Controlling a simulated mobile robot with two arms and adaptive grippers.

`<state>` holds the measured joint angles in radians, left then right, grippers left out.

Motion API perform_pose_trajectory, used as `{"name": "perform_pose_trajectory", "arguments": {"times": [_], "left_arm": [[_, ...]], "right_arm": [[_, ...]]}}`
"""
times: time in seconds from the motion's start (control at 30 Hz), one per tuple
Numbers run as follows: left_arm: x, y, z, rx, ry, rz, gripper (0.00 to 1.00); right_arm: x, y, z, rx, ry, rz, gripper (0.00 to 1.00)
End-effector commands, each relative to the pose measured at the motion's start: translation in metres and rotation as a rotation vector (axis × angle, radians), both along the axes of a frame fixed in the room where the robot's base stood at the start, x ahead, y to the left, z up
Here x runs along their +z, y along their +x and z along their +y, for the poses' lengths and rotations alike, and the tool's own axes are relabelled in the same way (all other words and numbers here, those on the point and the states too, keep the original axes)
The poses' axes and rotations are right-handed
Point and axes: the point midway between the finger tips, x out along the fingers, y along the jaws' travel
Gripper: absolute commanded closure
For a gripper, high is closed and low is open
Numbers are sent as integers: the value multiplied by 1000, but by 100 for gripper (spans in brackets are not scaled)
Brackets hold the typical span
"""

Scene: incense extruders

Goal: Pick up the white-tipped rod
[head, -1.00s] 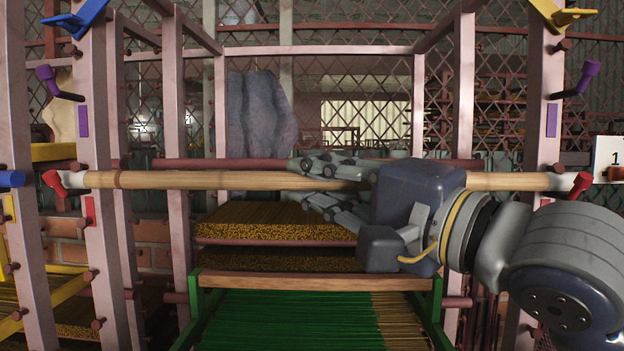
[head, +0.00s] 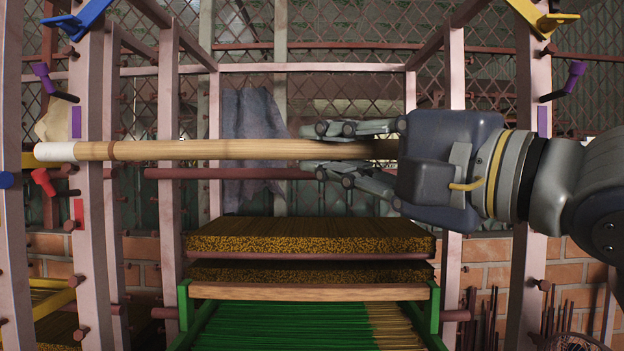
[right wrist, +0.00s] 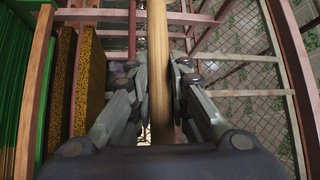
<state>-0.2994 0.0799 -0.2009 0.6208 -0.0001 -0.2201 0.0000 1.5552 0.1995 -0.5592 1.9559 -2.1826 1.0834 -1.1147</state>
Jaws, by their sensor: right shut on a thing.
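The wooden rod (head: 220,150) runs level across the front of the rack, with a white tip (head: 55,152) at its left end. Its right end is hidden behind my gripper and arm. My right gripper (head: 315,150) is shut on the rod, with fingers above and below it. In the right wrist view the rod (right wrist: 158,50) passes between the fingers (right wrist: 158,78). The rod is above the red peg (head: 43,182) at left and apart from it. My left gripper is not in view.
Pale rack posts (head: 90,220) stand on both sides. Blue (head: 80,18), yellow (head: 543,17) and purple (head: 50,82) pegs stick out from them. Stacked brown incense trays (head: 310,235) and a green-framed tray (head: 183,310) sit below the rod.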

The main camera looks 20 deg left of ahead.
Motion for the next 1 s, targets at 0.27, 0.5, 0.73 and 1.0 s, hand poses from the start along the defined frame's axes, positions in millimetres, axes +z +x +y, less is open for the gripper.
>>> {"name": "perform_pose_trajectory", "arguments": {"times": [0.27, 0.5, 0.73, 1.0], "left_arm": [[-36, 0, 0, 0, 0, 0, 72], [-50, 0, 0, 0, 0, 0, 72], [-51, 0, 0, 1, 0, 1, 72], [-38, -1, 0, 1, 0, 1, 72]], "right_arm": [[-4, -36, -68, -7, 2, -6, 100], [-2, -60, -109, -4, 2, -4, 100], [4, -69, -126, -2, 2, -2, 100], [20, -70, -127, 0, 1, 0, 100]]}}
